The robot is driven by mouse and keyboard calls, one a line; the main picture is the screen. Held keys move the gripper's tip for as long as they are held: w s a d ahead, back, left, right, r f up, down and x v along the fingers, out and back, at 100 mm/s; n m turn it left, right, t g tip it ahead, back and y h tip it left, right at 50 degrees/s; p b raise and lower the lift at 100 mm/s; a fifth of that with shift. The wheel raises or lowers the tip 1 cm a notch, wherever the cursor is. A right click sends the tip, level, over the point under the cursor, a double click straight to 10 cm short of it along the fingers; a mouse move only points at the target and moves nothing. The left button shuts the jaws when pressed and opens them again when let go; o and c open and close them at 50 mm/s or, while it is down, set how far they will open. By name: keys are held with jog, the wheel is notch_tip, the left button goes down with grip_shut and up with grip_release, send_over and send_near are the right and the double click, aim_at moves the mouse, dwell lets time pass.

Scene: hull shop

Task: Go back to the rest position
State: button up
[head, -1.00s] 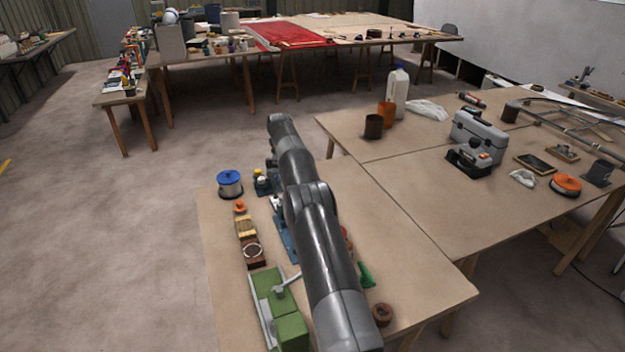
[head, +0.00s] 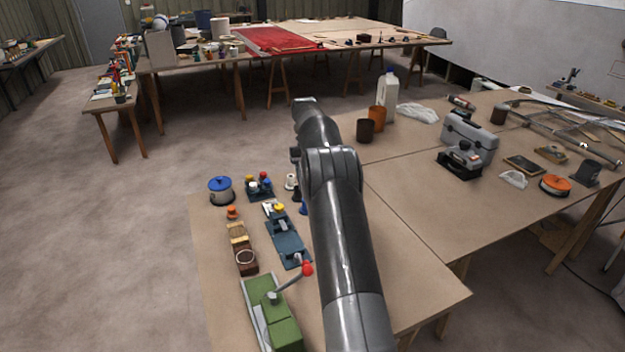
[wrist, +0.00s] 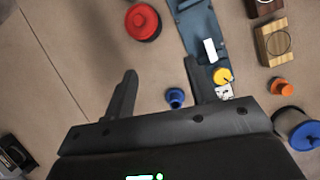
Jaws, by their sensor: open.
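My gripper (wrist: 158,85) shows in the wrist view with its two fingers spread and nothing between the tips. It is above the near workbench (head: 420,215). In the head view my arm hides the gripper. Under the wrist are a blue fixture (wrist: 201,30) with a yellow knob (wrist: 222,76), a small blue piece (wrist: 175,97) between the fingers' lines of sight, and a red round piece (wrist: 142,22). The blue fixture (head: 288,240) also shows left of my arm in the head view.
A green device (head: 275,312) with a red-knobbed lever stands at the bench's front left. A blue-lidded pot (head: 221,191), wooden block (head: 238,233) and brown block (head: 246,262) line the left edge. A grey toolbox (head: 468,138) stands right. Bench right of my arm is mostly clear.

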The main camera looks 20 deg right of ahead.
jog(key=shift+s+d+r, duration=0.15)
jog(key=shift+d, duration=0.05)
dwell(0.4)
jog(key=s+a+r+n+t+h, duration=0.1)
jog(key=s+a+r+t, duration=0.2)
jog(key=s+a+r, duration=0.45)
jog(key=s+a+r+t, duration=0.2)
jog(key=s+a+r, duration=0.2)
jog(key=s+r, duration=0.65)
jog(key=s+a+f+t, duration=0.2)
jog(key=s+a, duration=0.1)
jog(key=s, duration=0.8)
jog(key=s+a+f+n+t, duration=0.1)
jog(key=s+a+f+t, duration=0.2)
jog(key=s, duration=0.9)
jog(key=shift+s+a, duration=0.25)
jog(key=shift+a, duration=0.4)
